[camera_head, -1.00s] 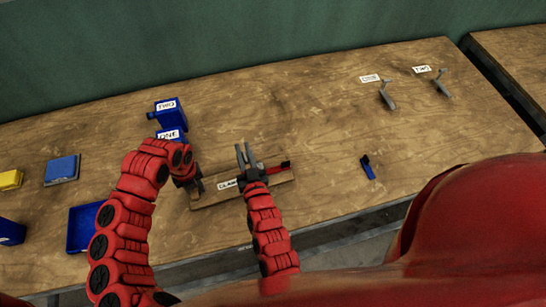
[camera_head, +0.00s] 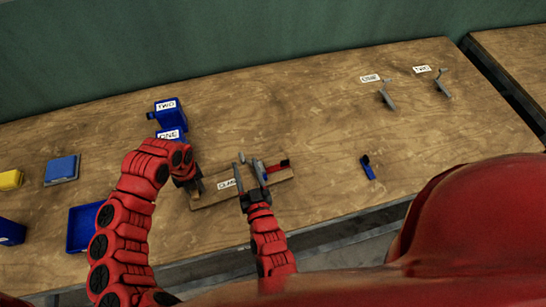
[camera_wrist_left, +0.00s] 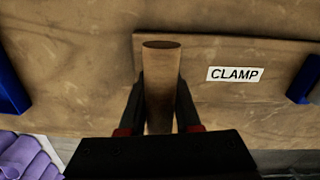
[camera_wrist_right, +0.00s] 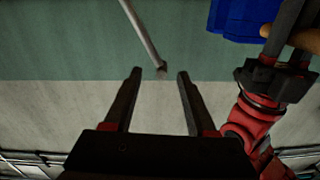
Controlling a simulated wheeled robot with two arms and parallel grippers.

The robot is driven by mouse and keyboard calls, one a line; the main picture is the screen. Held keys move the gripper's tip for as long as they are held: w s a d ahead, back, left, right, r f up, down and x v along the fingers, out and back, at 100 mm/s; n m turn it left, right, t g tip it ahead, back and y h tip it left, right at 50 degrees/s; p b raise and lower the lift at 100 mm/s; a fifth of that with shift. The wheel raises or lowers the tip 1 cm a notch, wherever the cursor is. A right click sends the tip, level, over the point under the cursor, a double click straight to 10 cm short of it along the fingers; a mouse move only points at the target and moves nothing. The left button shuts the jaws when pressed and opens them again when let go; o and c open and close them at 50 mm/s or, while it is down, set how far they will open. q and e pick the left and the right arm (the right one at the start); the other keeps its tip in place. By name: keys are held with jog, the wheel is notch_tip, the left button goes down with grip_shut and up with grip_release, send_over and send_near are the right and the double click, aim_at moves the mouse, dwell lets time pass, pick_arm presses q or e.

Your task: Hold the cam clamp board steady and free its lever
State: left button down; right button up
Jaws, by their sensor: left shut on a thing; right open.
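The clamp board (camera_head: 211,201), a wooden plank with a CLAMP label, lies near the table's front edge. My left gripper (camera_head: 194,184) is shut on the upright wooden post (camera_wrist_left: 159,88) at the board's left end; its fingers flank the post in the left wrist view. A red lever with a dark end (camera_head: 279,166) shows on the board's right part. My right gripper (camera_head: 251,163) is open over the board, just left of the lever. In the right wrist view its fingers (camera_wrist_right: 155,78) are apart with nothing gripped between them. The lever's base is partly hidden by this gripper.
Blue bins labelled ONE and TWO (camera_head: 167,110) stand behind the board. A blue tray (camera_head: 84,229) and a blue block (camera_head: 62,169) lie left. A small blue piece (camera_head: 368,167) lies right. Grey levered parts (camera_head: 386,95) stand at the back right.

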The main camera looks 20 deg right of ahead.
jog(key=shift+s, duration=1)
pick_arm(q)
jog(key=c, duration=0.5)
grip_release()
jog(key=shift+c, duration=0.2)
